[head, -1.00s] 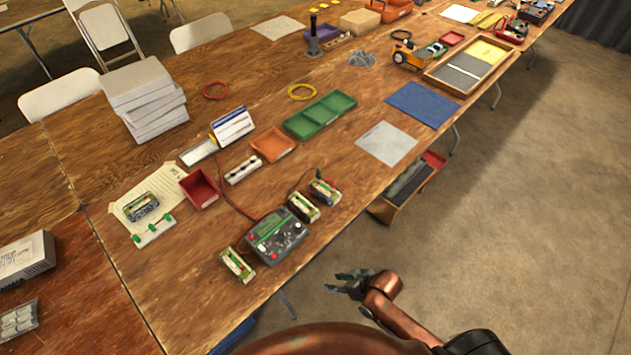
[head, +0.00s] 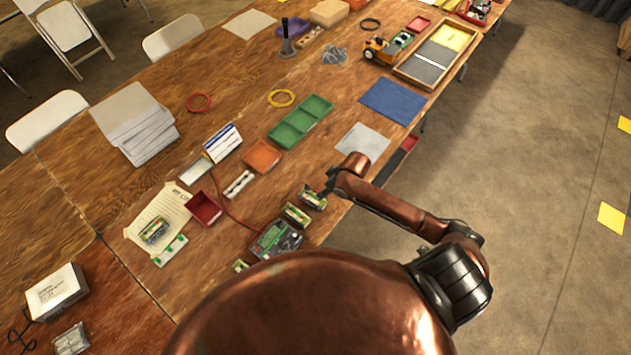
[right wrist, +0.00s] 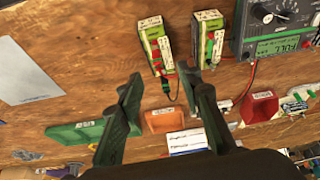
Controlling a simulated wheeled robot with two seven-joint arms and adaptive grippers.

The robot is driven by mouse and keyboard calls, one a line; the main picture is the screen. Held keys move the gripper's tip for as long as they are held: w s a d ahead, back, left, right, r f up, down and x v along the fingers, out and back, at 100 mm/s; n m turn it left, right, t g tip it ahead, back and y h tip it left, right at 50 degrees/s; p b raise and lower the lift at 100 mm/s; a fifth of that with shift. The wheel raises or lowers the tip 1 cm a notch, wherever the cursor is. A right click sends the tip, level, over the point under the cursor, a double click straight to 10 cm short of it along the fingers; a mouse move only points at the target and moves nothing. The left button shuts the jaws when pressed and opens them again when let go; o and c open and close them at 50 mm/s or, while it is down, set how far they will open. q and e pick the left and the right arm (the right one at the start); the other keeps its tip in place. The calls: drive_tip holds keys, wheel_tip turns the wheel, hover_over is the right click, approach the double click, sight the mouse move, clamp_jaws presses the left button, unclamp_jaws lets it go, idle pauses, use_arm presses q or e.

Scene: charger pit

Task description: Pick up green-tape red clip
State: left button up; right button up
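My right gripper (head: 331,186) is over the table's front edge, close to the farther green-and-white battery pack (head: 313,198). In the right wrist view this gripper (right wrist: 160,76) is open, with nothing held between its fingers. That battery pack (right wrist: 154,43) stands just beyond the fingertips, and a dark lead runs from it between them. A second pack (right wrist: 208,34) is beside it, behind the right fingertip. A red lead (right wrist: 249,80) runs from the green-faced meter (right wrist: 283,28) towards the red tray (right wrist: 258,108). My left gripper is out of view.
The meter (head: 276,240) is left of the packs, partly behind my own body. A grey sheet (head: 362,142) lies flat to the right.

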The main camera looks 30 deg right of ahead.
drive_tip(key=x, duration=0.7)
drive_tip(key=shift+w+f+p, duration=0.15)
drive_tip(key=shift+w+p, duration=0.05)
drive_tip(key=shift+p, duration=0.1)
drive_tip(key=shift+d, duration=0.1)
clamp_jaws()
